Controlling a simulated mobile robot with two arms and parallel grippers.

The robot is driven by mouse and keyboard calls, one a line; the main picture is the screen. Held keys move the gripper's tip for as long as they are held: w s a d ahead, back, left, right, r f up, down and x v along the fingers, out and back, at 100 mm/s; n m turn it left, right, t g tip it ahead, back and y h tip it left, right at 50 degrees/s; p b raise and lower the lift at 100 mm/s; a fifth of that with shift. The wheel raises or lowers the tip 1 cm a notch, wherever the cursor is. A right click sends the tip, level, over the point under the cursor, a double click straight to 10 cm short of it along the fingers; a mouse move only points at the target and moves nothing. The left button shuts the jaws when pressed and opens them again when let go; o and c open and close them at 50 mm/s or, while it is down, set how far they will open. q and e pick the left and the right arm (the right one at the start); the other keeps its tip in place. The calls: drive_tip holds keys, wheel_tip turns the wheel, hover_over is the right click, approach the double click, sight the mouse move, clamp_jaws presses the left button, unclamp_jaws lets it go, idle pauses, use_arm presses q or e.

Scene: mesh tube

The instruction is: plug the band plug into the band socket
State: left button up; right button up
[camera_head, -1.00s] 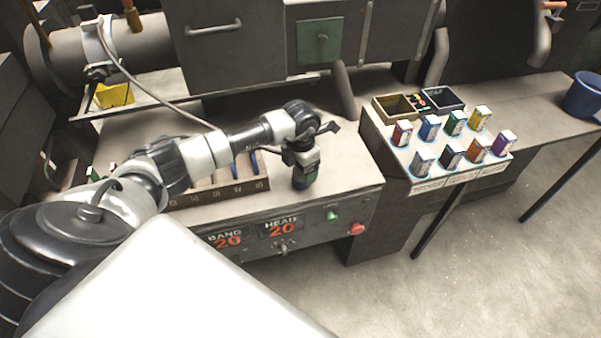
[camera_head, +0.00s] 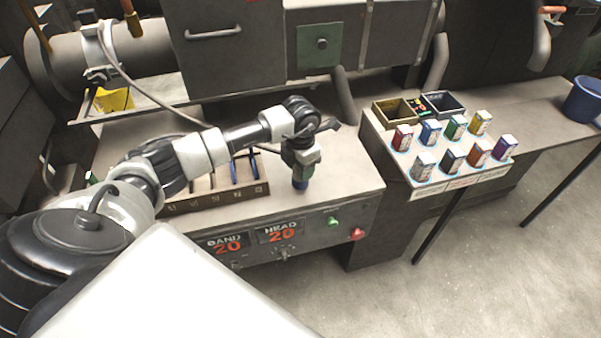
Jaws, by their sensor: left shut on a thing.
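My left gripper (camera_head: 300,168) hangs fingers down over the right part of the bench top. It is shut on a small piece whose blue end (camera_head: 300,184) shows below the fingers. I cannot tell for certain whether this is the band plug, or whether it touches the bench. A thin cable (camera_head: 160,103) runs from the pale band (camera_head: 97,45) on the big tube and goes out of sight behind my arm. I cannot make out the band socket. The front panel carries a BAND readout (camera_head: 225,244) showing 20. My right gripper is not in view.
A slotted rack (camera_head: 250,189) with blue pieces is left of the gripper. A HEAD readout (camera_head: 281,233), green button (camera_head: 333,221) and red button (camera_head: 357,234) are on the panel. Several small boxes (camera_head: 430,131) stand on the right table, with a blue bucket (camera_head: 583,98) beyond.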

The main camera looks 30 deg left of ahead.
use_arm(q)
drive_tip(key=shift+w+r+b, duration=0.1)
drive_tip(key=shift+r+b, duration=0.25)
drive_tip(key=shift+r, duration=0.55)
drive_tip(key=s+d+r+b, duration=0.2)
drive_tip(key=s+d+r, duration=0.4)
drive_tip(key=d, duration=0.3)
drive_tip(key=shift+s+d+r, duration=0.4)
drive_tip(key=shift+r, duration=0.15)
